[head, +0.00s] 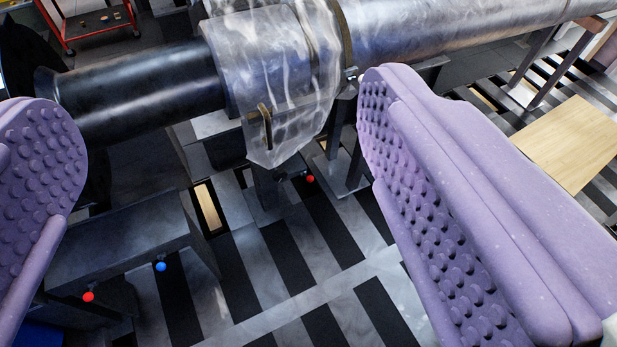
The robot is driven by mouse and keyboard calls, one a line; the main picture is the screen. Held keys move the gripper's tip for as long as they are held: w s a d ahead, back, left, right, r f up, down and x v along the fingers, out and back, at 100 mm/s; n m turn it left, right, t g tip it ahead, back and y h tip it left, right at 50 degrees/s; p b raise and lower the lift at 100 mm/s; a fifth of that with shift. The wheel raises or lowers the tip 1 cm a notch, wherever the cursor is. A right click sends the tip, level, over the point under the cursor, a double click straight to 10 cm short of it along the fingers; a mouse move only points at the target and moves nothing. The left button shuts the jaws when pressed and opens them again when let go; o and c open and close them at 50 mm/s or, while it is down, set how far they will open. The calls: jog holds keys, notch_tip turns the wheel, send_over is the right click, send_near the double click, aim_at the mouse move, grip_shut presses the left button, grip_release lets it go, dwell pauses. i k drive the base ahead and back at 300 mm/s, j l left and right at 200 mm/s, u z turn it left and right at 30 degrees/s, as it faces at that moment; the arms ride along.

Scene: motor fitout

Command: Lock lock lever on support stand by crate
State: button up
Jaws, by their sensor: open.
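My gripper (222,112) is open, its two purple studded fingers wide apart at the left and right of the head view, with nothing between them close up. Beyond and below are small ball-ended knobs that look like lever ends: a red knob (88,297) and a blue knob (161,267) at the grey stand or bench (120,240) at lower left. Another red knob (310,179) is by the dark support stand (268,190) under the pipe. I cannot tell which one is the lock lever by the crate, or its lock position.
A large metal pipe (140,90) crosses the top, partly wrapped in clear plastic sheet (275,70). A red cart (95,25) stands at top left. A light wooden panel or box top (570,140) is at right. The striped floor (300,270) is open in the lower middle.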

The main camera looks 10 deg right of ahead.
aim_at(310, 179)
jog(key=i, duration=1.35)
jog(key=i+l, duration=0.15)
jog(key=l, duration=0.15)
jog(key=i+l, duration=0.15)
jog(key=l, duration=0.2)
jog(key=i+l, duration=0.15)
jog(key=l, duration=0.15)
jog(key=i+l, duration=0.15)
jog(key=l, duration=0.15)
jog(key=k+l, duration=0.1)
jog(key=l, duration=0.7)
jog(key=k, duration=0.05)
